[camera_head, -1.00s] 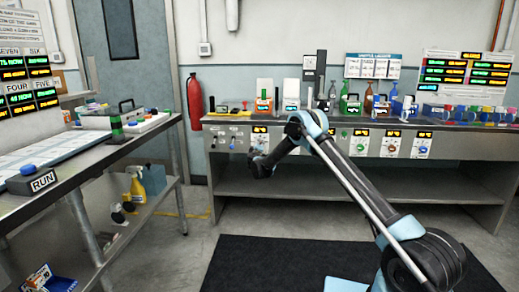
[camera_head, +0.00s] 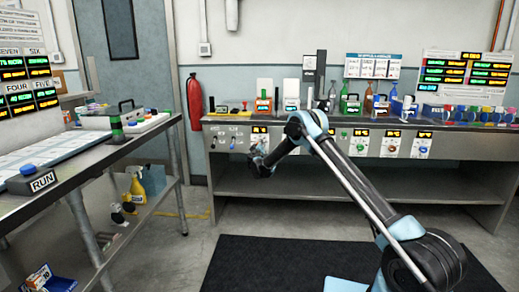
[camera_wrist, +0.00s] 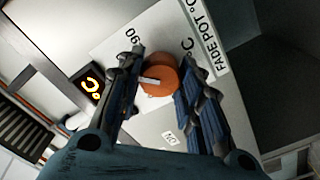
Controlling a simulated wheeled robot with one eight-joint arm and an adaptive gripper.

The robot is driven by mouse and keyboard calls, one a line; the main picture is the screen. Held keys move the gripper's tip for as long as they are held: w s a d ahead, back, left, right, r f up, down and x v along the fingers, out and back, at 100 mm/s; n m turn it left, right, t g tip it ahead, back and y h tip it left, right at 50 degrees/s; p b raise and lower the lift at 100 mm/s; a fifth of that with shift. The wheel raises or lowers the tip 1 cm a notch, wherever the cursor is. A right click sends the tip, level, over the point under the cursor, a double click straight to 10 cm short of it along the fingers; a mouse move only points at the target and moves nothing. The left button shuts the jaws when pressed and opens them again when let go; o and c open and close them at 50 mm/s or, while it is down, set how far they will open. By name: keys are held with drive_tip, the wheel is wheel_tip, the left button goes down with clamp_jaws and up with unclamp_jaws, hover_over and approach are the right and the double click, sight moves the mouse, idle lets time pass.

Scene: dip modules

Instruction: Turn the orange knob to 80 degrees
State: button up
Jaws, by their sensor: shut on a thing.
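The orange knob (camera_wrist: 158,78) is in the wrist view, on a white panel plate (camera_wrist: 118,40) with "90" and "FADE POT" printed on it. A pale pointer line crosses the knob's face. My gripper (camera_wrist: 160,80) has one blue-and-black finger on each side of the knob and is shut on it. A small black display (camera_wrist: 90,86) with amber characters sits left of the knob; I cannot read its value surely. In the head view my gripper (camera_head: 259,164) is at the front of the back bench, and the knob is hidden there.
The back bench (camera_head: 460,146) carries more dials on its front, including a green knob (camera_head: 360,148) and a red knob (camera_head: 392,149), right of my gripper. A side bench (camera_head: 100,165) with a RUN box (camera_head: 40,182) stands at the left. The floor between is clear.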

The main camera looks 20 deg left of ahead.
drive_tip(key=shift+w+d, duration=0.1)
drive_tip(key=o, duration=1.1)
drive_tip(key=shift+f, duration=0.15)
drive_tip(key=shift+c, duration=0.2)
drive_tip(key=v, duration=1.2)
